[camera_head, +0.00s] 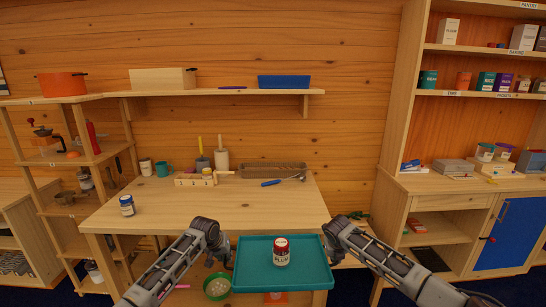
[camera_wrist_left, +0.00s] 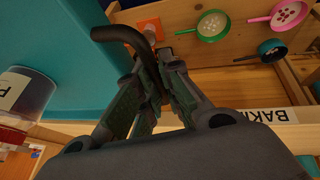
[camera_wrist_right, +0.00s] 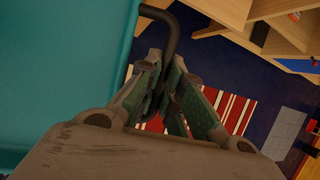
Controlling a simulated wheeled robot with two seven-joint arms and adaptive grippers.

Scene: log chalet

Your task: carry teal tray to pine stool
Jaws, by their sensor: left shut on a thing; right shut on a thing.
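The teal tray (camera_head: 252,272) is held level in front of the workbench, with a red-lidded jar labelled PLUM (camera_head: 282,254) upright on it. My left gripper (camera_head: 227,254) is at the tray's left side; in the left wrist view its fingers (camera_wrist_left: 148,85) are shut on a dark handle of the tray (camera_wrist_left: 85,60). My right gripper (camera_head: 328,250) is at the right side; in the right wrist view its fingers (camera_wrist_right: 165,85) are shut on the other dark handle of the tray (camera_wrist_right: 60,80). I cannot pick out a pine stool for certain.
The workbench (camera_head: 235,208) stands just beyond the tray, with a blue-lidded jar (camera_head: 127,205) at its left and a brown tray (camera_head: 270,171) at its back. Pans (camera_head: 217,287) lie low beside the teal tray. A tall pantry unit (camera_head: 405,185) stands right. Blue floor shows right.

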